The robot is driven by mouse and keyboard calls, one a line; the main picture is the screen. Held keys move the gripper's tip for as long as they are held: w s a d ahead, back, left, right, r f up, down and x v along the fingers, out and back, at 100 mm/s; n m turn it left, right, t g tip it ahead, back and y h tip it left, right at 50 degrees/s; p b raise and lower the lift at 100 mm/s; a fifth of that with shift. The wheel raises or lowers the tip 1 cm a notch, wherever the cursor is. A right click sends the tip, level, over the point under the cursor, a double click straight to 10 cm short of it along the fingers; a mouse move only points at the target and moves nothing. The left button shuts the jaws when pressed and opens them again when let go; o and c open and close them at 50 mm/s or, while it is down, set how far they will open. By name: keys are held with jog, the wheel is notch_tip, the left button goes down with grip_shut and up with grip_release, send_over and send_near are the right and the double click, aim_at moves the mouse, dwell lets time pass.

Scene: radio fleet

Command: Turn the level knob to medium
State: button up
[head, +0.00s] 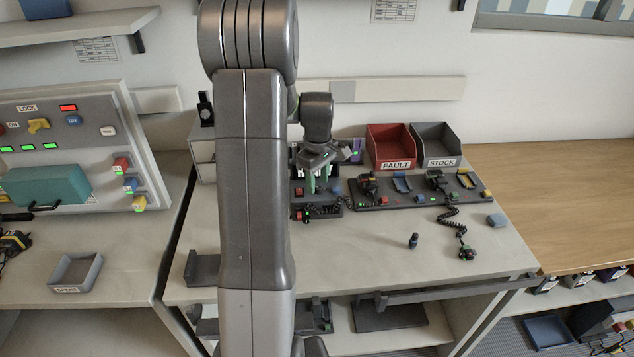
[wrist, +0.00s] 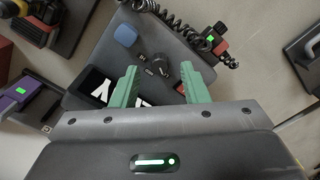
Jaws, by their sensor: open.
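My gripper (head: 318,180) is over the dark radio panel at the back left of the bench, its two green fingers pointing down. In the wrist view my gripper (wrist: 159,68) is open, with the fingers apart and nothing held between them. A small black knob (wrist: 160,61) shows on the grey panel (wrist: 188,60) between and just beyond the fingertips. I cannot tell whether a finger touches it. Its pointer and level marks are too small to read. A black plate with white letters (wrist: 95,86) is partly hidden by the left finger. In the head view my arm and gripper hide the knob.
A blue button (wrist: 125,35) sits near the knob. A coiled black cable (wrist: 180,22) runs along the panel edge. A red FAULT bin (head: 391,145) and a grey STOCK bin (head: 436,145) stand behind. A small dark-blue object (head: 413,241) stands on the mostly clear bench front.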

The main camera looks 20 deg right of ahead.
jog(key=shift+s+f, duration=0.1)
jog(key=shift+f, duration=0.65)
grip_shut()
jog(key=shift+m, duration=0.3)
jog(key=m, duration=0.5)
jog(key=shift+m, duration=0.3)
jog(key=m, duration=0.5)
jog(key=shift+b, duration=0.3)
jog(key=shift+d+m, duration=0.1)
jog(key=shift+m, duration=0.3)
